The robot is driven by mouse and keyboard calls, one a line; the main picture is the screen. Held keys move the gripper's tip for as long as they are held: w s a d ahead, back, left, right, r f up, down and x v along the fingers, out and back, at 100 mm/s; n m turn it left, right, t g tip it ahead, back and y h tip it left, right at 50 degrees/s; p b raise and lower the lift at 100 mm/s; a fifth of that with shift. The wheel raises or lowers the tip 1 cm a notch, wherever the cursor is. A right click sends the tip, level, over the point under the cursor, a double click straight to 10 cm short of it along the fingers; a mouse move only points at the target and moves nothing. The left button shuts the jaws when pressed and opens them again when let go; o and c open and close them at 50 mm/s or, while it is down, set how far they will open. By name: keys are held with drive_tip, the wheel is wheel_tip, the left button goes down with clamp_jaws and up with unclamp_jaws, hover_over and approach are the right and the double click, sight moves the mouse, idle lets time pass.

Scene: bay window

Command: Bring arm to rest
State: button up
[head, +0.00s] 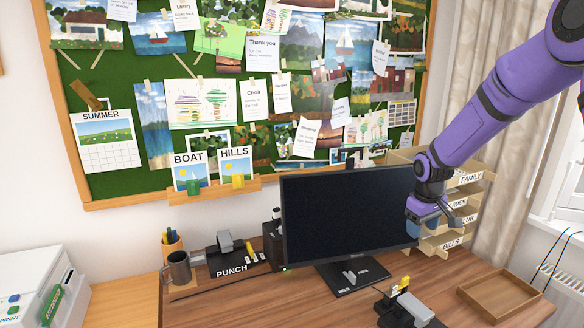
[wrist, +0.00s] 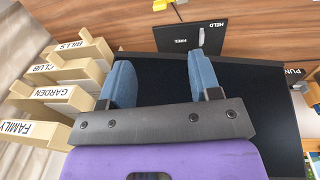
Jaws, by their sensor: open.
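My purple arm reaches in from the right in the head view. My gripper (head: 428,226) is in front of the right side of the black monitor (head: 345,215), near the letter rack (head: 462,205). In the wrist view my gripper (wrist: 160,80) shows two blue fingers spread apart with nothing between them. Beyond the fingers lie the dark monitor screen (wrist: 255,110) and its base (wrist: 190,38), which bears the labels FREE and HELD. The fingertips are partly hard to make out in the head view.
The rack's trays read FAMILY, GARDEN, CLUB and BILLS. A wooden tray (head: 498,295) lies at the desk's right. A black device (head: 408,308) stands at the front. A mug (head: 178,268) and a punch (head: 230,258) stand left of the monitor. The desk's front left is clear.

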drive_tip(key=s+a+r+m+t, duration=0.2)
drive_tip(key=s+a+r, duration=0.1)
drive_tip(key=s+r, duration=1.4)
drive_tip(key=s+a+r+m+t, duration=0.1)
drive_tip(key=s+r, duration=0.1)
drive_tip(key=s, duration=0.7)
drive_tip(key=s+a+r+m+t, duration=0.1)
drive_tip(key=s+r, duration=0.2)
drive_tip(key=s, duration=0.6)
drive_tip(key=shift+s+y, duration=0.3)
drive_tip(key=shift+y, duration=0.1)
